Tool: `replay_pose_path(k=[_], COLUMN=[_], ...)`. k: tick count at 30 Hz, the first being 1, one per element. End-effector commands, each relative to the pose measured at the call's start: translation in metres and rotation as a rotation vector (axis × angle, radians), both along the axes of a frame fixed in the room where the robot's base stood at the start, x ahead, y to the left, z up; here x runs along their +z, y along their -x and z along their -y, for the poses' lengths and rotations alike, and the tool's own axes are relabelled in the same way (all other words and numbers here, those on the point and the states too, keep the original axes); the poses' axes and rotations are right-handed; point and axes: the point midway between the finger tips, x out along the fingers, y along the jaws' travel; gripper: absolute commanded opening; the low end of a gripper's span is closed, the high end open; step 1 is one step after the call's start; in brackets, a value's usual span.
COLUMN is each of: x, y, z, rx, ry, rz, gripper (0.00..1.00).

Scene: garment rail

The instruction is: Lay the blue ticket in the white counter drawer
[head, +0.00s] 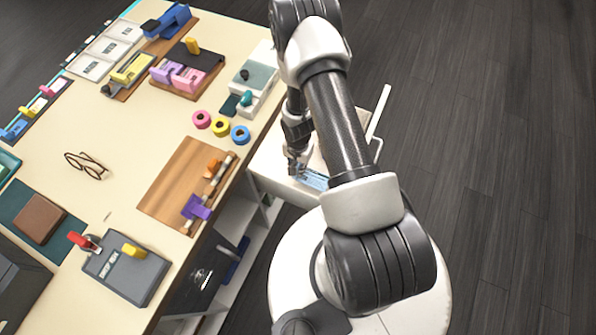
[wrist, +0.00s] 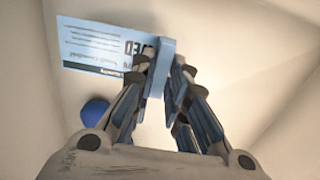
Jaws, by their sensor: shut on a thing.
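The blue ticket (wrist: 92,48) is a flat light-blue card with dark print and a raised block at one end. My gripper (wrist: 168,72) is shut on that block. In the head view the ticket (head: 313,180) shows just below my gripper (head: 297,160), partly hidden by my arm. The white counter drawer (head: 268,163) is pulled out from the counter's right side, and the ticket is over its inside. The drawer's pale inner floor and walls (wrist: 285,120) fill the wrist view. I cannot tell whether the ticket touches the floor.
A round blue thing (wrist: 95,110) shows beside the ticket in the wrist view. On the counter (head: 130,160) are a wooden board (head: 175,180), pink, yellow and blue rings (head: 221,127), glasses (head: 87,165) and a grey device (head: 125,272). Dark floor (head: 500,150) lies right of the drawer.

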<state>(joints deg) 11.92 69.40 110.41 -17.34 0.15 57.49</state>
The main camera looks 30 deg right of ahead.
Motion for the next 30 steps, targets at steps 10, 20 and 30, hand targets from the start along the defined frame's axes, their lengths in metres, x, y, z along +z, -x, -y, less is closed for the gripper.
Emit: replay_pose_path(k=[10, 20, 30], x=[-0.032, -0.036, -0.035], y=[0.000, 0.000, 0.000], z=[0.000, 0.000, 0.000], rx=[0.000, 0.000, 0.000], ry=[-0.001, -0.001, 0.000], rz=[-0.001, -0.001, -0.001], gripper=[0.05, 0.15, 0.34])
